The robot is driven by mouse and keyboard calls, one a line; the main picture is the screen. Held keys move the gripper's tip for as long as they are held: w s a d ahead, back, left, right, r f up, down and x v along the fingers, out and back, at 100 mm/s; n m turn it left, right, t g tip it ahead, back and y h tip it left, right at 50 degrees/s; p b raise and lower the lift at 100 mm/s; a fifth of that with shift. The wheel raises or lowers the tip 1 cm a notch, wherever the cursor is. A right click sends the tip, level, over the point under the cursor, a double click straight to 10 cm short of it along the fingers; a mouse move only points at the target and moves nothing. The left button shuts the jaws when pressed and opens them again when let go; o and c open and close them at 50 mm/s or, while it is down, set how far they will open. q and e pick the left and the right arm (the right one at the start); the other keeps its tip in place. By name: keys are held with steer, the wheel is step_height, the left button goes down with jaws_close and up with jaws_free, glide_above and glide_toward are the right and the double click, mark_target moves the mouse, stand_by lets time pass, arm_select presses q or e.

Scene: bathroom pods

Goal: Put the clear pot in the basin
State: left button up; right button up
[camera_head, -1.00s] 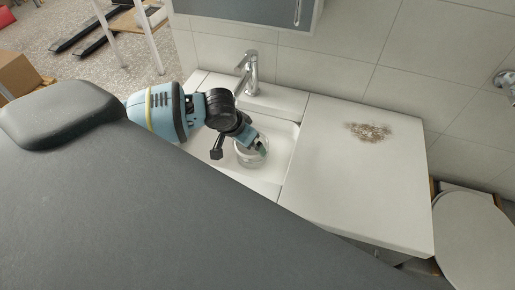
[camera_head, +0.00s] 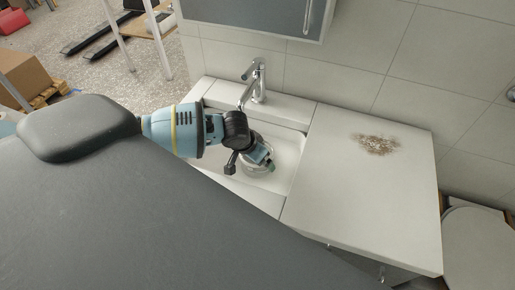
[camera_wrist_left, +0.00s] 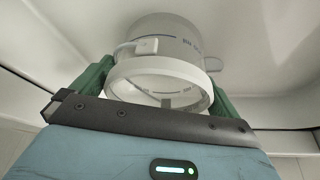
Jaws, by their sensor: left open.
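The clear pot (camera_head: 249,170) is inside the white basin (camera_head: 291,150), below the tap. In the left wrist view the pot (camera_wrist_left: 165,48) is a see-through cylinder with markings and a pale rim towards the camera. My left gripper (camera_head: 268,164) is over the pot in the basin and hides part of it. In the left wrist view its green fingers (camera_wrist_left: 160,85) are open, one on each side of the pot. Whether they touch it, and whether the pot's base rests on the basin floor, cannot be told. My right gripper is not in view.
A chrome tap (camera_head: 256,80) stands behind the basin. A white counter (camera_head: 355,195) with a brown stain (camera_head: 375,144) lies to the right. A grey cabinet (camera_head: 265,15) hangs above. A toilet (camera_head: 478,245) is at the far right, and a cardboard box (camera_head: 22,78) is at the left.

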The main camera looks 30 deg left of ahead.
arm_select(q)
steer(key=shift+w+f, duration=0.2)
steer(key=shift+f, duration=0.3)
steer(key=shift+r, duration=0.1)
steer(key=c, duration=1.1)
